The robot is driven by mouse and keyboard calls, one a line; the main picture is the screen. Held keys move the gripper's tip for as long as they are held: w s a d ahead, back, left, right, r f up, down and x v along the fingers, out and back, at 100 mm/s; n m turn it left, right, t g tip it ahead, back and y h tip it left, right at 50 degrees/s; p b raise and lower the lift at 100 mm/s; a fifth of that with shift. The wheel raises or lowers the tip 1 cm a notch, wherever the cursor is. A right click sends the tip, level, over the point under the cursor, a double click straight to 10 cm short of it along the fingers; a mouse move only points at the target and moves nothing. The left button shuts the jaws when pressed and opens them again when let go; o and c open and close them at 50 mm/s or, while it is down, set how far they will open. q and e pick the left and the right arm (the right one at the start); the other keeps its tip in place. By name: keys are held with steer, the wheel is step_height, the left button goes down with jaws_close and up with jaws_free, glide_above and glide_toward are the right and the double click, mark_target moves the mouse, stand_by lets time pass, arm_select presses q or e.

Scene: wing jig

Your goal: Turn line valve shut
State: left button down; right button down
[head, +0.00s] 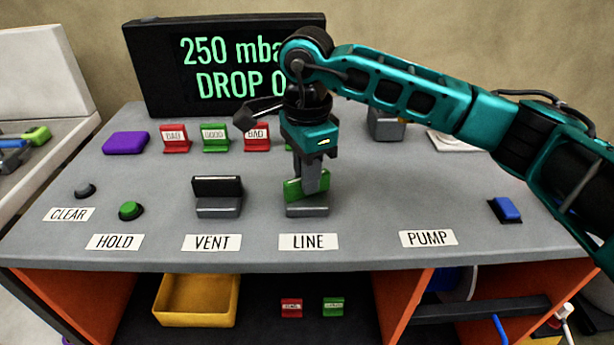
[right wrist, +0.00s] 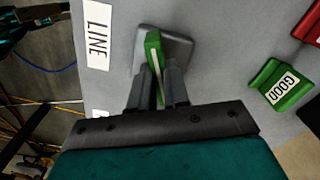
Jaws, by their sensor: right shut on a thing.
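The line valve is a green lever (head: 294,189) on a grey base (head: 307,211) behind the LINE label (head: 308,242). My right gripper (head: 309,188) comes down on it from above and is shut on the green lever. In the right wrist view the green lever (right wrist: 154,52) runs up between the two fingers (right wrist: 158,88), with its grey base (right wrist: 178,47) under it. The lever looks tilted. The fingers hide part of it. My left gripper is not in view.
The vent valve (head: 218,196) with a dark lever stands left of the line valve. A green button (head: 131,210), a grey button (head: 86,191) and a blue switch (head: 506,209) are on the panel. Red and green tags (head: 215,138) stand behind. A black display (head: 220,65) reads 250 mba, partly hidden.

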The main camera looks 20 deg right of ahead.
steer(key=m, duration=0.3)
steer(key=shift+m+b, duration=0.4)
steer(key=shift+m, duration=0.5)
steer(key=c, duration=1.1)
jaws_free()
step_height(320, 180, up, 13)
steer(key=shift+p, duration=0.4)
steer(key=shift+f, duration=0.1)
